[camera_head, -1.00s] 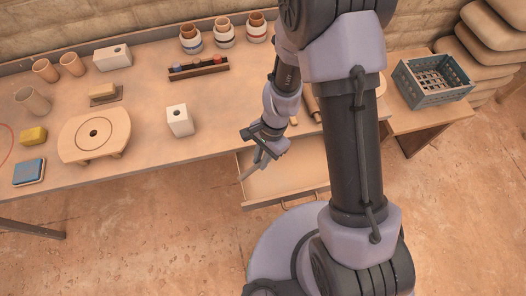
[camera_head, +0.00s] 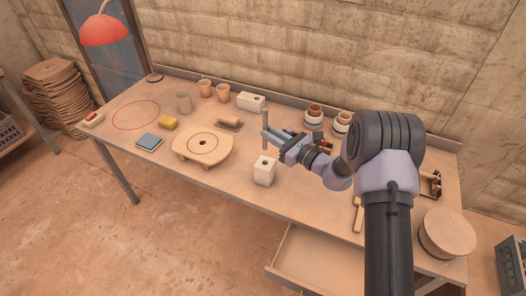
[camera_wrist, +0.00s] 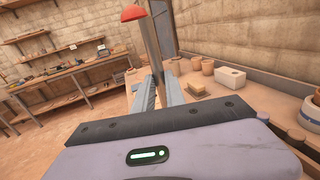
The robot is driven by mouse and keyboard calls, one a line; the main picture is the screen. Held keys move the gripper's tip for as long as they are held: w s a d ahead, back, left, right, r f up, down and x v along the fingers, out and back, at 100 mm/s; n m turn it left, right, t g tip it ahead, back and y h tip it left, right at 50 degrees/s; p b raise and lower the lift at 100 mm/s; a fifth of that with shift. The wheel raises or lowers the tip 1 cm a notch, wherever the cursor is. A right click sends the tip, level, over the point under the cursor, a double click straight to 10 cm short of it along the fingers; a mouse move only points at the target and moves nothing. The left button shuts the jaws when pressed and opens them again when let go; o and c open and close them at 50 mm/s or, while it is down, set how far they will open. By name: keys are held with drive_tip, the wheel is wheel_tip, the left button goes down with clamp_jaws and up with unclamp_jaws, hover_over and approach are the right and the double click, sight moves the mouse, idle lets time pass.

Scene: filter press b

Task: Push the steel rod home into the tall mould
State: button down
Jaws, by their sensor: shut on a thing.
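The tall mould (camera_head: 264,173) is a white upright block with a dark round hole in its top. It stands near the table's front edge in the head view. My gripper (camera_head: 267,133) is shut on the steel rod (camera_head: 265,141), a grey, roughly upright bar. The rod's lower end shows just above and behind the mould's top in the head view; I cannot tell the exact gap or alignment. In the wrist view the rod (camera_wrist: 149,45) rises between the fingers (camera_wrist: 157,85). The mould and the rod's lower end are hidden there.
A round wooden stand (camera_head: 187,157) is left of the mould. A long white block (camera_head: 251,101), clay cups (camera_head: 222,92) and striped pots (camera_head: 314,115) are behind. A drawer (camera_head: 312,262) stands open below the table. The tabletop just right of the mould is clear.

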drive_tip(key=b, duration=0.5)
hover_over(271, 166)
wheel_tip(271, 166, down, 6)
drive_tip(key=shift+a+r, duration=0.1)
drive_tip(key=shift+a, duration=0.05)
drive_tip(key=shift+f+b, duration=3.2)
drive_tip(key=shift+f, duration=0.3)
idle(1.1)
drive_tip(key=c, duration=1.3)
unclamp_jaws()
drive_tip(key=p+v, duration=0.4)
drive_tip(key=v, duration=1.3)
drive_tip(key=shift+d, duration=0.25)
